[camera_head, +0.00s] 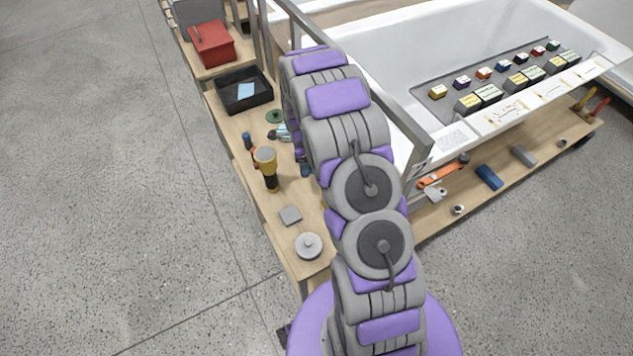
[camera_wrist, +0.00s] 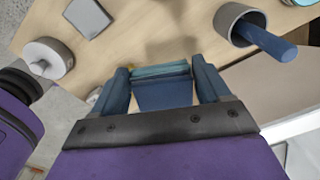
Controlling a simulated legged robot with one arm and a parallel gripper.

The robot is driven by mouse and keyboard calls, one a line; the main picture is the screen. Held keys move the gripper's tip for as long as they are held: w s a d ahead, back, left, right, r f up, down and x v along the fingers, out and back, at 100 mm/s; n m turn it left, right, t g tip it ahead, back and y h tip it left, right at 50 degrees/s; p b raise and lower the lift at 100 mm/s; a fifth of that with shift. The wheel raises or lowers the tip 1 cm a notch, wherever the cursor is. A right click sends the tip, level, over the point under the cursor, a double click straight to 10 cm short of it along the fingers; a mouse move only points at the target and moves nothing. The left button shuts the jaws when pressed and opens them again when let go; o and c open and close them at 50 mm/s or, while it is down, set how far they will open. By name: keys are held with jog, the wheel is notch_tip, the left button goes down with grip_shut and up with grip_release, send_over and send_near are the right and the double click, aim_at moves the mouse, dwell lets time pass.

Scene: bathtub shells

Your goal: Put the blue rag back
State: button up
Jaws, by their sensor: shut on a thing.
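My gripper (camera_wrist: 162,82) shows in the wrist view with its two dark blue fingers on either side of a folded blue and teal piece, which looks like the blue rag (camera_wrist: 164,92). It is shut on this piece, above the wooden surface. In the head view my arm hides the gripper and most of what is near it. A black open tray (camera_head: 231,98) on the wooden bench at the left holds a flat light blue piece (camera_head: 245,90); I cannot tell what it is.
A red box (camera_head: 212,44) is at the back. A white tub (camera_head: 400,60) stands right. The wrist view shows a grey cup (camera_wrist: 238,22).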

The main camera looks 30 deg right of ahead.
jog(key=d+m, duration=0.1)
jog(key=m, duration=0.1)
jog(key=w+d+f+m, duration=0.1)
jog(key=m, duration=0.1)
jog(key=d+f+m, duration=0.1)
jog(key=m, duration=0.1)
jog(key=shift+w+b, duration=0.2)
jog(key=shift+b, duration=0.15)
jog(key=m, duration=0.1)
jog(key=d+m, duration=0.1)
jog(key=shift+w+d+f+m, duration=0.2)
jog(key=shift+d+f+m, duration=0.1)
jog(key=shift+f, duration=0.1)
jog(key=f, duration=0.2)
jog(key=f+b, duration=0.1)
jog(key=f, duration=0.3)
jog(key=shift+a+b, duration=0.25)
jog(key=shift+b, duration=0.05)
notch_tip(320, 180, down, 4)
jog(key=shift+d+r+b, duration=0.1)
jog(key=shift+d+b, duration=0.05)
jog(key=shift+b, duration=0.3)
jog(key=o, duration=1)
jog(key=shift+r, duration=0.1)
